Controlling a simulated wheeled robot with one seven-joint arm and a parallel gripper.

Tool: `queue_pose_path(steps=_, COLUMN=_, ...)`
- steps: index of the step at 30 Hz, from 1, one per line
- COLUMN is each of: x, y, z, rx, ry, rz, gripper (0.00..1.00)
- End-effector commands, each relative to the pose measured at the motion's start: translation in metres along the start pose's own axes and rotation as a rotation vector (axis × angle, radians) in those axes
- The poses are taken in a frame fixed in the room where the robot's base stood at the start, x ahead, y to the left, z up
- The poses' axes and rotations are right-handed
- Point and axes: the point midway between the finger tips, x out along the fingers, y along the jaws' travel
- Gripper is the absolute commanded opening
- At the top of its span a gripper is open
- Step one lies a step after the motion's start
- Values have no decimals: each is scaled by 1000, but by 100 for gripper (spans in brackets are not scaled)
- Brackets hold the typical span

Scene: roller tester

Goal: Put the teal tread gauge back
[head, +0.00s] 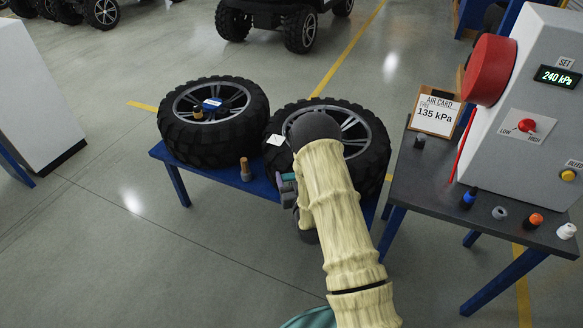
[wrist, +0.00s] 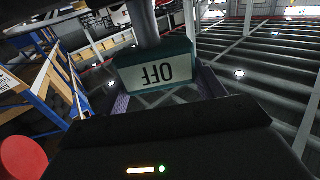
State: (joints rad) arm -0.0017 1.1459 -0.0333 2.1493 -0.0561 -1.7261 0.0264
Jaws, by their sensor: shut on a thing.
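The teal tread gauge (wrist: 188,50) is in my gripper (wrist: 163,82), close in front of the wrist camera. Its pale display reads OFF, upside down in this view. A dark rod rises from the gauge. The purple-grey fingers show on either side of it, shut on it. In the head view, a small teal and grey part (head: 287,180) shows just left of my arm, beside the right-hand wheel; my arm hides most of the gripper there.
Two wheels, left (head: 235,133) and right (head: 373,140), lie on a blue bench (head: 178,163). A brown-topped bottle (head: 246,171) stands at its front edge. At right, a dark table (head: 412,182) carries the tester (head: 510,110), an air card (head: 436,114) and several small items.

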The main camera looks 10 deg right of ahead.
Motion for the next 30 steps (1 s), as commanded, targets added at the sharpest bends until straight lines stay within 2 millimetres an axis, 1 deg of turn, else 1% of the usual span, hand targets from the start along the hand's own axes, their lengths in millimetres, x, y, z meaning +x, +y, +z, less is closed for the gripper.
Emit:
queue_pose_path(steps=5, x=-10, y=0, z=28, rx=0, ry=-2, rz=12, gripper=36)
queue_pose_path(steps=12, x=-35, y=-1, z=76, rx=-2, ry=-3, rz=36, gripper=36)
queue_pose_path(steps=14, x=-40, y=-1, z=84, rx=-3, ry=-2, rz=41, gripper=36)
queue_pose_path(steps=18, x=-45, y=-1, z=91, rx=-5, ry=1, rz=45, gripper=36)
queue_pose_path(steps=30, x=-44, y=0, z=90, rx=-5, ry=2, rz=47, gripper=36)
